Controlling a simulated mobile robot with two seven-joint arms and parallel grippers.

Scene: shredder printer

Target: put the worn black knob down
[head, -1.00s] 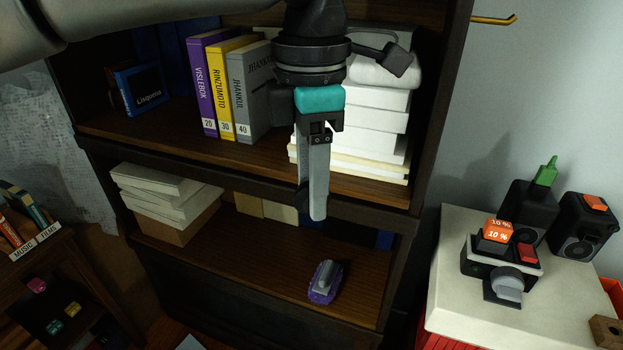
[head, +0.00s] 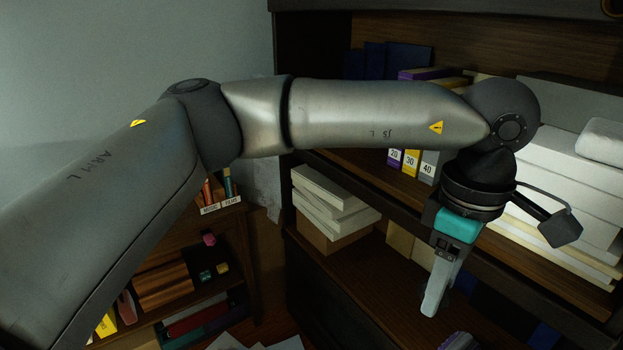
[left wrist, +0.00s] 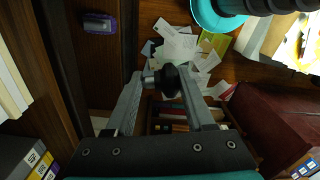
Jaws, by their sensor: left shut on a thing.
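The worn black knob (left wrist: 168,78) shows in the left wrist view, dark and rounded, between the fingertips of my left gripper (left wrist: 163,82). The gripper is shut on it. In the head view my left gripper (head: 436,286) points down in front of the dark bookcase, and the knob cannot be made out there. The left wrist view shows the floor with scattered papers far below the knob. My right gripper is in neither view.
A purple device (left wrist: 99,23) lies on the lower shelf, its top just showing in the head view (head: 460,342). White paper stacks (head: 334,205) and books (head: 411,162) fill parts of the bookcase. A small cabinet (head: 185,250) stands left. Loose papers (left wrist: 180,45) cover the floor.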

